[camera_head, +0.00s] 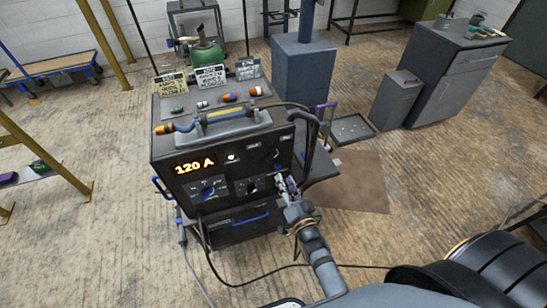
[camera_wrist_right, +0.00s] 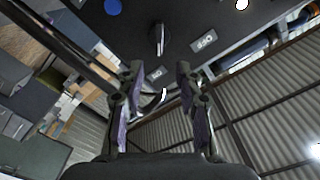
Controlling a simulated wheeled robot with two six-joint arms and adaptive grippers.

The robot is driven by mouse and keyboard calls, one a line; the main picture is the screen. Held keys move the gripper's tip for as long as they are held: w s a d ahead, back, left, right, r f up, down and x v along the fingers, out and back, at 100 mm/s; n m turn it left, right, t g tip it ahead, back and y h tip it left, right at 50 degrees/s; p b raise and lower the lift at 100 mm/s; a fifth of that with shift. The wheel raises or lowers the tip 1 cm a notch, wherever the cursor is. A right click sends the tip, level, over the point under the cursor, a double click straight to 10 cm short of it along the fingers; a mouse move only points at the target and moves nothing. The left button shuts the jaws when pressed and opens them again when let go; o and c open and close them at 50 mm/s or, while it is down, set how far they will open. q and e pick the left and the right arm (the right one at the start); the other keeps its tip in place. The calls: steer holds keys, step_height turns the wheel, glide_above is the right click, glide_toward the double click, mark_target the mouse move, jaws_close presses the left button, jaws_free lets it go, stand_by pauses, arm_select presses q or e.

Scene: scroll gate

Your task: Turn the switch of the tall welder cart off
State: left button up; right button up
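The welder cart (camera_head: 176,150) stands in the middle of the head view, its dark front panel lit with "120 A". Its switch (camera_head: 276,153) is a small dark knob at the panel's upper right. In the right wrist view the switch (camera_wrist_right: 159,40) stands upright in the picture, roughly in line with the label below it, which seems to read ON. The OFF label (camera_wrist_right: 204,42) is to its right. My right gripper (camera_head: 287,186) is in front of the panel's right side, below the switch. In its wrist view the fingers (camera_wrist_right: 159,70) are apart and empty, not touching the switch. My left gripper is out of view.
A dial with a blue mark (camera_head: 208,189), a second dial (camera_head: 252,187) and a white lamp (camera_head: 232,157) share the panel. A torch (camera_head: 205,118) lies on top and its cable hangs at the right. A blue-grey pillar base (camera_head: 303,75) stands behind.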

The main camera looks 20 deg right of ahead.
mark_target(275, 157)
steer(key=w, duration=1)
steer(key=shift+w+a+f, duration=0.1)
steer(key=shift+w+a, duration=0.05)
steer(key=shift+w, duration=0.05)
jaws_close()
